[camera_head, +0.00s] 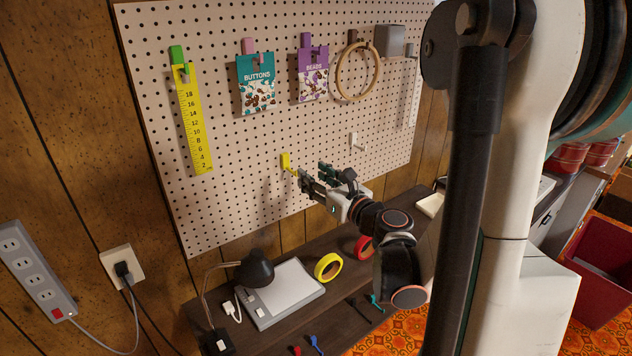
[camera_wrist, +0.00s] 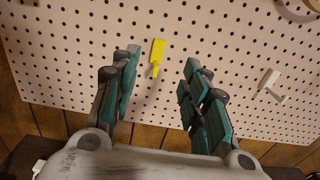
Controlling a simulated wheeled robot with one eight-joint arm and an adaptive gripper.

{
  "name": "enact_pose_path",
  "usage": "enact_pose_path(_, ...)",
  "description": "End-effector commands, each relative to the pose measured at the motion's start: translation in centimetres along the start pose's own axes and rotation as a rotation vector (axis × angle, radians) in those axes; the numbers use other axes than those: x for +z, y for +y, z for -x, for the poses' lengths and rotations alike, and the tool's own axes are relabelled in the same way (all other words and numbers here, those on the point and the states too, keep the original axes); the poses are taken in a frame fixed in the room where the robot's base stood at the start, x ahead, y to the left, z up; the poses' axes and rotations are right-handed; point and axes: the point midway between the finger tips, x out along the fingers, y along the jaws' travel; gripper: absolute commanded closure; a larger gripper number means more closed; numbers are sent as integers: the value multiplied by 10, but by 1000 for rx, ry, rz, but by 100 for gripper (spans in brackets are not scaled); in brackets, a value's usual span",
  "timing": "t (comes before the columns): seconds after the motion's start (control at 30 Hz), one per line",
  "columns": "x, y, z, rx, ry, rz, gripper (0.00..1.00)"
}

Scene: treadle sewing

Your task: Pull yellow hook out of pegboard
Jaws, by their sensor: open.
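The yellow hook (camera_head: 287,163) is fixed in the lower middle of the white pegboard (camera_head: 230,150), with nothing hanging on it. In the wrist view the yellow hook (camera_wrist: 157,55) shows ahead of and between my fingers, its peg pointing out and down. My gripper (camera_head: 312,177) is open and empty just to the right of the hook in the head view. In the wrist view my gripper's (camera_wrist: 160,72) two teal-padded fingers stand wide apart, and neither appears to touch the hook.
A white hook (camera_head: 356,141) is to the right. Above hang a yellow ruler (camera_head: 191,120), a buttons packet (camera_head: 256,85), a beads packet (camera_head: 313,80) and an embroidery hoop (camera_head: 358,72). Below, the dark table (camera_head: 345,285) holds a lamp (camera_head: 255,269) and yellow tape (camera_head: 328,267).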

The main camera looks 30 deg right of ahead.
Motion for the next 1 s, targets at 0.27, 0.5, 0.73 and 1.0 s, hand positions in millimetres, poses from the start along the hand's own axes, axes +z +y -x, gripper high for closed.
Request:
enact_pose_path(0.27, -1, 2, -50, 5, 1, 2, 58)
enact_pose_path(0.5, -1, 2, -92, 4, 1, 3, 58)
enact_pose_path(0.73, -1, 1, -116, 3, 1, 3, 58)
enact_pose_path(1.0, 0, 1, -122, 2, 1, 4, 58)
